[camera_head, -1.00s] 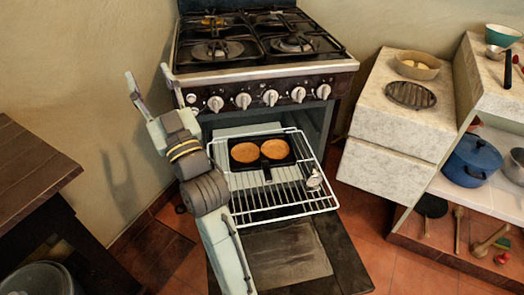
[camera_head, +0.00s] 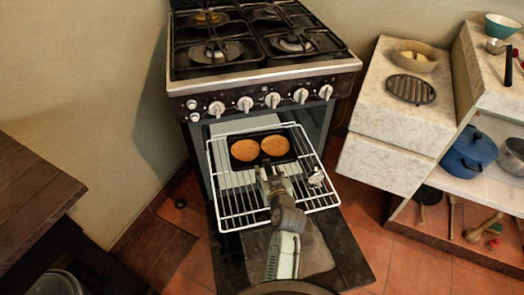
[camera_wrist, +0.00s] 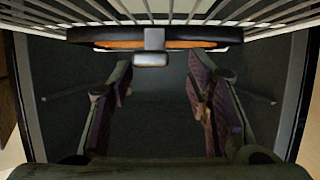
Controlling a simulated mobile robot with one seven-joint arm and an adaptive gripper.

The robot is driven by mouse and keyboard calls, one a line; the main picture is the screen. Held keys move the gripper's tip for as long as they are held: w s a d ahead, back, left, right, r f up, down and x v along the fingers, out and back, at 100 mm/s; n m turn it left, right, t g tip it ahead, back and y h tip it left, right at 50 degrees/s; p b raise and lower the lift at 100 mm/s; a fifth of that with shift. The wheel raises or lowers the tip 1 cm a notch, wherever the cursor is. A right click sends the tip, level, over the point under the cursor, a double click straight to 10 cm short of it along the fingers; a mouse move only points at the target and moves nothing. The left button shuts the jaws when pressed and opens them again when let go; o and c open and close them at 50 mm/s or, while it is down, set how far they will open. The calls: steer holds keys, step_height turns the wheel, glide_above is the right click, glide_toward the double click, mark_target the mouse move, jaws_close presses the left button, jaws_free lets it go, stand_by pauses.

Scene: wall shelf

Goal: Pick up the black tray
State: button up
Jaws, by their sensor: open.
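The black tray (camera_head: 237,165) sits on the white wire rack (camera_head: 225,205) pulled out of the oven. Two round golden-brown pieces (camera_head: 259,149) lie in it. In the wrist view the tray's dark edge (camera_wrist: 105,33) shows at the top, with a short grey handle (camera_wrist: 152,58) sticking out toward me. My gripper (camera_head: 265,172) is open and empty at the tray's near side. In the wrist view its two fingers (camera_wrist: 158,78) stand apart, left and right of the handle, which appears ahead of them. I cannot tell whether a finger touches it.
The oven door (camera_head: 340,235) hangs open below the rack. A small whitish object (camera_head: 316,176) is at the rack's right side. The stove (camera_head: 262,80) rises behind. A counter (camera_head: 395,130) with a bowl (camera_head: 415,55) stands right, a dark wooden table (camera_head: 35,185) left.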

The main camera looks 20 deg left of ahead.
mark_target(268, 167)
steer(key=shift+d+p+x, duration=0.15)
steer(key=shift+p+x, duration=0.2)
steer(key=shift+x, duration=1.05)
steer(key=shift+d+p+x, duration=0.15)
steer(key=shift+p+x, duration=0.2)
steer(key=shift+x, duration=1)
steer(key=shift+w, duration=0.15)
steer(key=shift+c, duration=0.4)
jaws_close()
